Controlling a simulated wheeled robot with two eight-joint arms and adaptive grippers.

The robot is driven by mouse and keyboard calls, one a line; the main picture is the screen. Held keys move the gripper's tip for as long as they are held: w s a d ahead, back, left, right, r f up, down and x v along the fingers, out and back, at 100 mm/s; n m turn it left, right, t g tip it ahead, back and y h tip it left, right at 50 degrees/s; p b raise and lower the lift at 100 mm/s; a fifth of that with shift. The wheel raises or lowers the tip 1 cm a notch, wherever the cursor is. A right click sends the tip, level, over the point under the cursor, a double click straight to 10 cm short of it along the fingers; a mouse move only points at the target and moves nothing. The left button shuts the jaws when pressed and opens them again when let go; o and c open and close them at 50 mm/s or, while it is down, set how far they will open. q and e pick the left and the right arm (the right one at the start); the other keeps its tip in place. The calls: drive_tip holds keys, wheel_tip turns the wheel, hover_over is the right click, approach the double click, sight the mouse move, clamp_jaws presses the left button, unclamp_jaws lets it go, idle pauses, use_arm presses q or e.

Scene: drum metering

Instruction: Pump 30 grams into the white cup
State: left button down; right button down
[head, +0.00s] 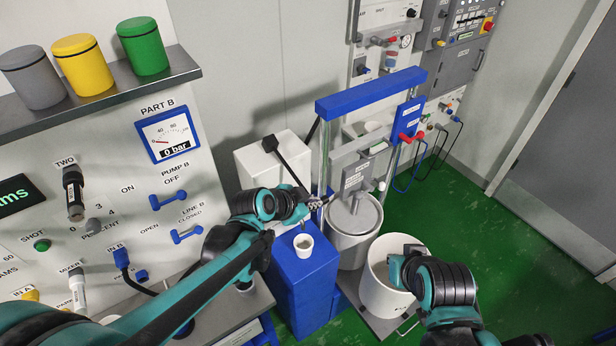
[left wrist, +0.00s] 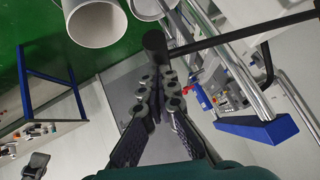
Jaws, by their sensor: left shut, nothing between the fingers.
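The white cup (head: 303,245) stands upright on a blue stand (head: 297,285) in the head view. What is inside it is too small to tell. My left gripper (head: 318,203) is just above and beyond the cup, in front of the drum press. In the left wrist view its fingers (left wrist: 157,78) are shut and empty. Their tips are close to a black knob (left wrist: 155,42) on a dark bar; I cannot tell if they touch. My right arm reaches in at lower right over a white bucket; its fingers do not show.
A drum (head: 352,222) stands under a blue-topped press frame (head: 370,92). An open white bucket (head: 387,292) is beside it. The left panel has a gauge (head: 168,134) reading 0 bar and blue valve levers (head: 168,200). Green floor is clear at right.

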use_arm(q)
drive_tip(key=shift+m+t+y, duration=0.3)
drive_tip(key=shift+t, duration=0.3)
drive_tip(key=f+b, duration=0.2)
drive_tip(key=f, duration=0.1)
drive_tip(key=f+b, duration=0.1)
drive_tip(key=shift+w+a+f, duration=0.2)
drive_tip(key=shift+w+f, duration=0.05)
drive_tip(key=shift+f, duration=0.15)
drive_tip(key=shift+s+a+f+b, duration=0.15)
drive_tip(key=shift+s+f+b, duration=0.05)
drive_tip(key=shift+f+b, duration=0.75)
drive_tip(key=shift+r, duration=0.1)
